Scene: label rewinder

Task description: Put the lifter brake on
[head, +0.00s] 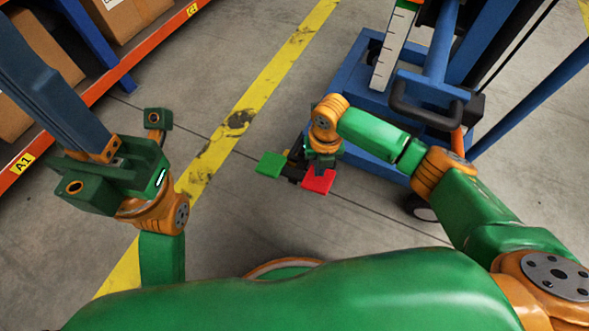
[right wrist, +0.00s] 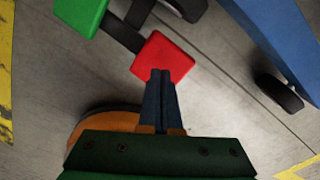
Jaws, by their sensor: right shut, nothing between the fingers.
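The blue lifter (head: 375,75) stands at the upper right of the head view. At its foot are a red pedal (head: 318,181) and a green pedal (head: 271,164) on dark arms. Both also show in the right wrist view, red (right wrist: 162,57) and green (right wrist: 80,14). My right gripper (right wrist: 162,72) is shut and empty. Its fingertips overlap the near corner of the red pedal; I cannot tell whether they touch. In the head view my right gripper (head: 322,160) is just above the red pedal. My left gripper (head: 50,85) is far left, away from the lifter; its finger opening is unclear.
An orange-and-blue rack (head: 105,78) with cardboard boxes (head: 125,14) lines the upper left, close to my left gripper. A yellow floor line (head: 255,95) runs between rack and lifter. A dark lifter wheel (right wrist: 278,92) is right of the pedals. Floor left of the pedals is clear.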

